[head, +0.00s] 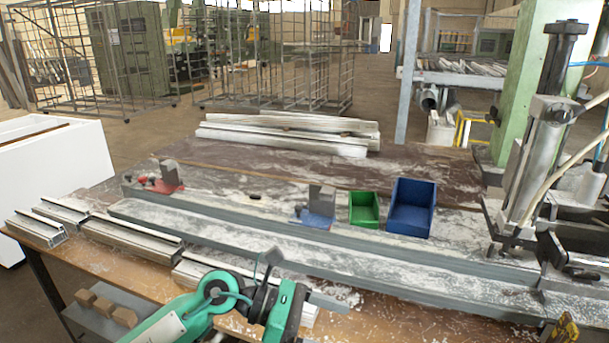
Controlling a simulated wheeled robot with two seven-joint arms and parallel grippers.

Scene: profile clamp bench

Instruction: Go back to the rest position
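My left arm (200,310), green and black, reaches in from the bottom left over the front edge of the bench. Its end (285,308) is above the front profiles. The fingers do not show clearly, so I cannot tell whether the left gripper is open or shut, and I see nothing clearly held. A red-based clamp block (168,178) and a blue-based clamp block (316,205) stand on the long grey rail (230,204).
A green bin (364,209) and a blue bin (411,207) stand right of the blue-based block. Short metal profiles (130,240) lie along the front edge. Long profiles (285,135) lie at the back. A machine with a green column (520,90) stands at the right.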

